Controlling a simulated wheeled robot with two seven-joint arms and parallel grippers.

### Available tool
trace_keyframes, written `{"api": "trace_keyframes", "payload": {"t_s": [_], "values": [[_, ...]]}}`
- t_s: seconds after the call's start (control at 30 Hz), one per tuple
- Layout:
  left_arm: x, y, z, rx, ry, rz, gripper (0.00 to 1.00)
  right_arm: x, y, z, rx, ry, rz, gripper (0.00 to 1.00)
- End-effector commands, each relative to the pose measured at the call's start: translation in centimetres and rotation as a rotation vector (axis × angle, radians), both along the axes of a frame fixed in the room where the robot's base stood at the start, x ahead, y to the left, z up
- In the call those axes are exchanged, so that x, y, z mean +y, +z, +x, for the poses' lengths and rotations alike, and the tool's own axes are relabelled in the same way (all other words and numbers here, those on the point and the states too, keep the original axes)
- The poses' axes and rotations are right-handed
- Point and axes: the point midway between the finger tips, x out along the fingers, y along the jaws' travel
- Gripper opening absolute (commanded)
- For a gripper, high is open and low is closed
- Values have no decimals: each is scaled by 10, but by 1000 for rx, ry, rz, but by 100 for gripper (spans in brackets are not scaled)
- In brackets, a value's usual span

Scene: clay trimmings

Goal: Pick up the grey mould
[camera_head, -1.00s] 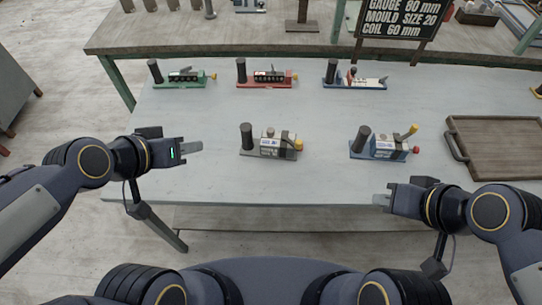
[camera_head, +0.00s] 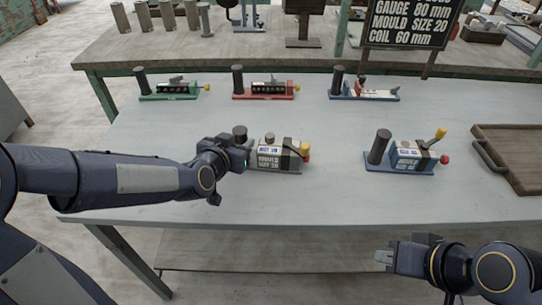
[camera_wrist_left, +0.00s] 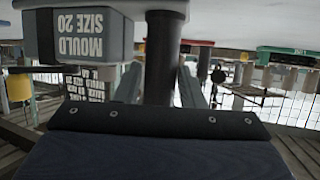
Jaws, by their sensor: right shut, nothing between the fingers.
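The grey mould (camera_head: 275,158) stands on the table, a pale block with a dark band, a yellow and red knob on its right and a dark post (camera_head: 240,132) on its left. My left gripper (camera_head: 243,154) is at that post, with its fingers partly hidden in the head view. In the left wrist view, which is upside down, the post (camera_wrist_left: 162,55) stands between the open fingers (camera_wrist_left: 165,88), and the block reading "MOULD SIZE 20" (camera_wrist_left: 75,35) is to the left. My right gripper (camera_head: 384,257) is shut and empty, in front of the table's front edge.
A blue-based mould (camera_head: 408,155) stands to the right, near a wooden tray (camera_head: 510,165). Green (camera_head: 170,95), red (camera_head: 266,92) and blue (camera_head: 368,95) based devices line the table's back. A sign (camera_head: 408,25) reads gauge 80 mm, mould size 20, coil 60 mm.

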Motion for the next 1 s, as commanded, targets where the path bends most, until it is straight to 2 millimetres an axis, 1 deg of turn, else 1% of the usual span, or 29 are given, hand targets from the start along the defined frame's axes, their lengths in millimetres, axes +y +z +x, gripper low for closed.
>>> {"api": "trace_keyframes", "payload": {"t_s": [0.03,0.1,0.2,0.3,0.5,0.53,0.8,1.0], "values": [[-2,-8,7,4,0,0,36,0,-3,0,0,0,0,0],[-5,-13,16,3,1,-1,36,0,-4,0,0,0,0,0],[-9,-16,27,1,0,-1,36,0,-4,0,0,0,0,0],[-11,-18,31,1,-1,-1,36,0,-5,0,0,0,0,0],[-11,-17,32,1,0,-2,36,0,-4,0,0,0,0,0],[-11,-17,32,1,0,-2,34,0,-4,0,0,0,0,0],[-11,-17,32,2,0,-2,0,0,-4,0,0,0,0,0],[-11,-16,32,-2,0,-4,0,0,-4,0,0,0,0,0]]}}
